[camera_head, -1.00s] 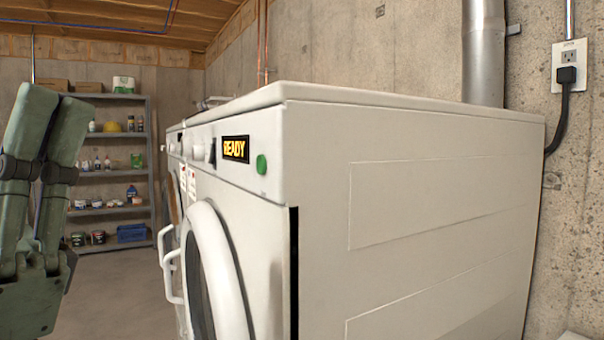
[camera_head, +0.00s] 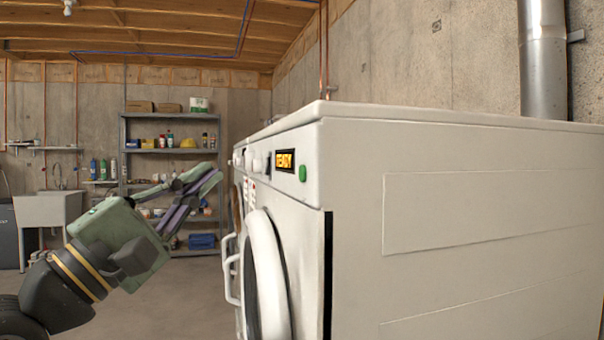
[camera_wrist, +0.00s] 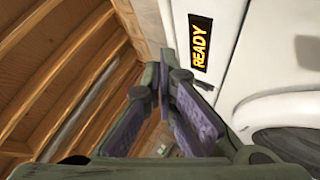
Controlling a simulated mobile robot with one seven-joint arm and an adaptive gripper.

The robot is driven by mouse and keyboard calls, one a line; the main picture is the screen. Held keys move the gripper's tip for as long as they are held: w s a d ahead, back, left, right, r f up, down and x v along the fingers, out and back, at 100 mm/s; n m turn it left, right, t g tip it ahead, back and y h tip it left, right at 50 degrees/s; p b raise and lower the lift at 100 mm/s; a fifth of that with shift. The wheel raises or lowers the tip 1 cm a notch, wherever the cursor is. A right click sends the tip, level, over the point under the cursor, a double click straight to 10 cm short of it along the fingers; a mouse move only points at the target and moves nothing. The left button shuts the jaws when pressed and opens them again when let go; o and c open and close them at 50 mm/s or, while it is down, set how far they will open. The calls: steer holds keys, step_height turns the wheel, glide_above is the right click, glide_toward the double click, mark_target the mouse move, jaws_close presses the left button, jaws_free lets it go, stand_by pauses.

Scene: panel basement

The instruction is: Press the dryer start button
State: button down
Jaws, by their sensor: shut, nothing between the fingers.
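The white dryer (camera_head: 440,278) fills the right of the head view, seen at its front corner. Its green round button (camera_head: 302,173) is on the control panel, right of the lit READY display (camera_head: 284,160). The display also shows in the wrist view (camera_wrist: 200,42), where the green button is not visible. My gripper (camera_head: 213,174) is left of the panel in the head view, angled up and to the right, apart from the dryer in the picture. Its fingers are shut and empty. In the wrist view my fingers (camera_wrist: 165,65) appear left of the display.
The dryer's round door (camera_head: 268,275) and a white handle (camera_head: 228,268) stick out below the panel. A shelf unit (camera_head: 122,160) and a sink (camera_head: 48,208) stand at the back. A metal duct (camera_head: 543,60) rises behind the dryer. The floor on the left is open.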

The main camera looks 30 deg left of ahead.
mark_target(302, 174)
steer(key=w+d+p, duration=0.3)
steer(key=w+d, duration=0.2)
steer(key=w, duration=0.1)
steer(key=shift+w+d, duration=0.3)
steer(key=shift+d, duration=0.05)
steer(key=shift+d, duration=0.1)
stand_by(1.3)
steer(key=shift+w+d, duration=0.2)
steer(key=shift+w, duration=0.1)
